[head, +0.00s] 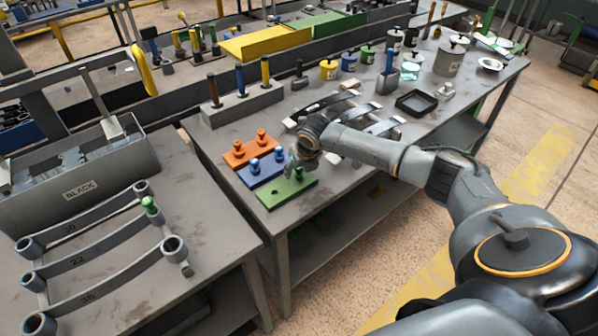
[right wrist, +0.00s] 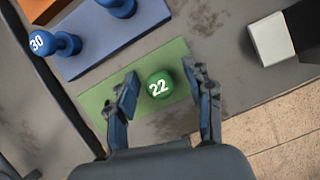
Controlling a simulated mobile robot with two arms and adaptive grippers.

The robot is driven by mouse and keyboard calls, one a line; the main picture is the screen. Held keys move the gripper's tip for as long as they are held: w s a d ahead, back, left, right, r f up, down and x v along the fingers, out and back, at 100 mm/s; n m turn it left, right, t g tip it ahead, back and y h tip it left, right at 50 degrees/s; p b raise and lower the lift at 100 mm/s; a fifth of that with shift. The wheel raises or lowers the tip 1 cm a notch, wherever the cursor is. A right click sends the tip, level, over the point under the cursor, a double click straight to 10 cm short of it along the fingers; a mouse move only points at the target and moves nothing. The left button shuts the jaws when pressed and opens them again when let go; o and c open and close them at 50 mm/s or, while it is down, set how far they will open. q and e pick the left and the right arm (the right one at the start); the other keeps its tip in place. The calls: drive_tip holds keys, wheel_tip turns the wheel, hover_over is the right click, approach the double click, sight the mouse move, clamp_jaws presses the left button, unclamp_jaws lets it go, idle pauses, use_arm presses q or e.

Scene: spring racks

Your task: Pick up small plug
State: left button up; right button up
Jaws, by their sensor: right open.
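The small green plug, marked 22 (right wrist: 159,85), stands on the green plate (right wrist: 100,97). In the head view this plug (head: 299,174) is partly covered by my right gripper (head: 297,163). In the right wrist view my right gripper (right wrist: 166,85) is open, with one finger on each side of the plug and visible gaps between. Blue plugs, one marked 30 (right wrist: 40,43), stand on the blue plate (right wrist: 120,40). Orange plugs (head: 262,136) stand on the orange plate (head: 240,158). Another green plug (head: 150,205) sits at the end of a rack spring at left. My left gripper is not in view.
A grey block with upright handled tools (head: 232,105) stands behind the plates. Dark curved springs (head: 375,125) lie right of my right gripper, and a black tray (head: 415,102) lies beyond. A bin labelled BLACK (head: 80,185) stands on the left table. The table's front edge is close.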

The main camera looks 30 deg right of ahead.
drive_tip(key=shift+c, duration=0.2)
drive_tip(key=c, duration=1)
drive_tip(key=shift+o, duration=0.2)
drive_tip(key=shift+r, duration=0.1)
